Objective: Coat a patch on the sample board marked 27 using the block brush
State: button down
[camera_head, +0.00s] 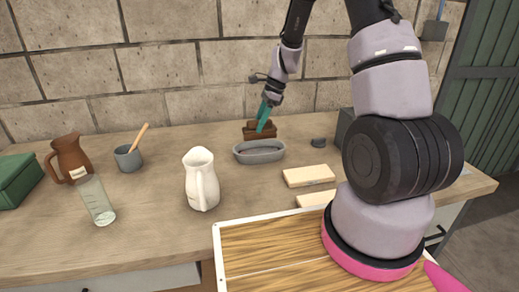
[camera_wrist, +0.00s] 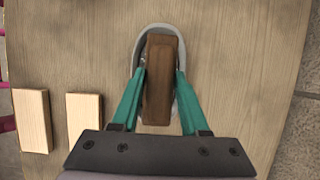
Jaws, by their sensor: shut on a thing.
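My gripper (camera_head: 264,121) is shut on the brown wooden block brush (camera_head: 262,133), with its teal fingers on either side of it. In the wrist view the brush (camera_wrist: 160,80) lies between the fingertips, in front of the grey oval tray (camera_wrist: 150,28). In the head view the tray (camera_head: 258,153) stands just below the brush in the picture; I cannot tell the gap between them. Two pale boards, one farther (camera_head: 308,175) and one nearer (camera_head: 316,198), lie on the table to the right. They also show in the wrist view (camera_wrist: 31,120) (camera_wrist: 85,120). No number is readable on either.
A white jug (camera_head: 201,180), a glass beaker (camera_head: 96,200), a grey mortar (camera_head: 128,158), a brown jug (camera_head: 70,158) and a green box (camera_head: 18,180) stand on the left. A small dark object (camera_head: 318,142) lies right of the tray. A stone wall (camera_head: 160,65) rises behind.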

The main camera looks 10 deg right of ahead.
aim_at(256, 120)
dwell(0.5)
jog(key=shift+r, duration=2.05)
